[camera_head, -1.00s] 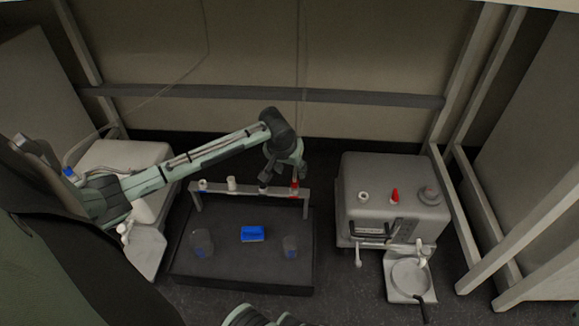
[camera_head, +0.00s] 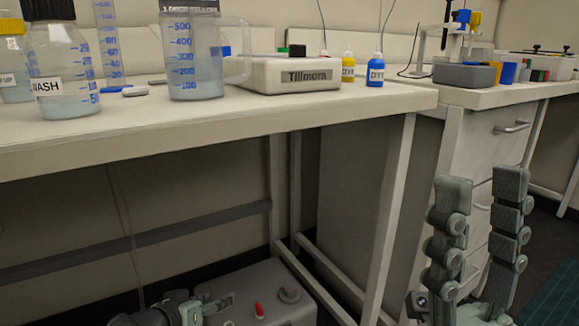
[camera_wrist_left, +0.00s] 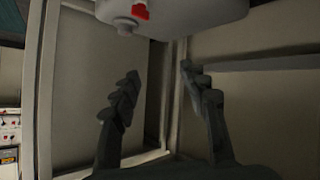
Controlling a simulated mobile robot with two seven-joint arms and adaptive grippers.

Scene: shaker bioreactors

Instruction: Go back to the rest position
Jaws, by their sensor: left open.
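My left gripper (camera_head: 212,305) shows at the bottom edge of the head view, just left of a grey device low under the bench. Most of its arm is out of the picture. In the left wrist view its two dark fingers (camera_wrist_left: 158,82) stand wide apart with nothing between them. My right gripper (camera_head: 482,185) stands upright at the right of the head view, in front of the drawer cabinet. Its two jointed fingers are apart and empty.
A white bench (camera_head: 300,108) holds bottles, a measuring jug (camera_head: 193,62) and a white Tillmorn device (camera_head: 290,75). The grey device (camera_head: 270,290) with a red knob sits below it. A drawer cabinet (camera_head: 490,150) stands at right. A pale body with a red part (camera_wrist_left: 175,12) tops the wrist view.

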